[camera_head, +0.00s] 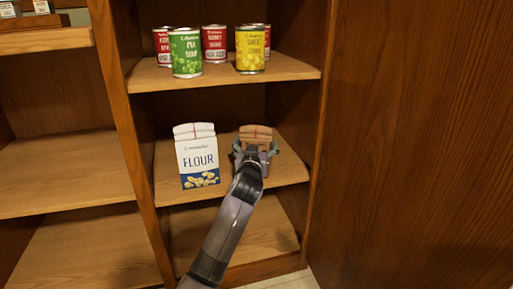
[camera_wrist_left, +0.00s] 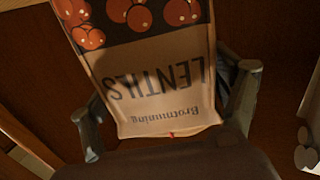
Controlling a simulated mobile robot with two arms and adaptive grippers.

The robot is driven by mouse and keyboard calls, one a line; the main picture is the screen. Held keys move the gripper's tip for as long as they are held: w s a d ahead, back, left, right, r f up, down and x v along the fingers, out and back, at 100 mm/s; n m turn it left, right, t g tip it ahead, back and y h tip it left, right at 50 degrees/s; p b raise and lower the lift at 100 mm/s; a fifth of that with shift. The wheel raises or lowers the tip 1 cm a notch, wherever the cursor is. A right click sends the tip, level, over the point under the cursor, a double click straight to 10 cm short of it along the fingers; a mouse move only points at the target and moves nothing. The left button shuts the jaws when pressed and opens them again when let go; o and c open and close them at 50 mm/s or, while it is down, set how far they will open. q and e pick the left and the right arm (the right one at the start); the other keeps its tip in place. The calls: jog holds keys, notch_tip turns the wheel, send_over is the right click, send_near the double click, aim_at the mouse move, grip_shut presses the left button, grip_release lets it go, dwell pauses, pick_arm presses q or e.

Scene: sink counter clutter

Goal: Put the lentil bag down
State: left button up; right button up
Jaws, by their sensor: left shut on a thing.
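The lentil bag (camera_head: 256,133) is a tan packet with a dark band, at the right of the middle shelf (camera_head: 290,168) in the head view. In the left wrist view the lentil bag (camera_wrist_left: 160,85) appears upside down, with "LENTILS" and orange-red round pictures. My left gripper (camera_head: 254,152) is shut on it, one finger at each side; the fingers also show in the left wrist view (camera_wrist_left: 168,108). The bag's lower part is hidden behind the gripper in the head view, so I cannot tell if it touches the shelf. My right gripper is not in view.
A white and blue flour bag (camera_head: 197,156) stands just left of the lentil bag. Several cans, including a green can (camera_head: 186,53) and a yellow can (camera_head: 250,49), stand on the shelf above. A wooden panel (camera_head: 410,140) bounds the right side. The lower shelf (camera_head: 225,232) looks empty.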

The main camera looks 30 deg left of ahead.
pick_arm(q)
jog(key=shift+r, duration=0.15)
jog(key=o, duration=1.6)
jog(key=shift+f, duration=0.2)
jog(key=shift+c, duration=0.2)
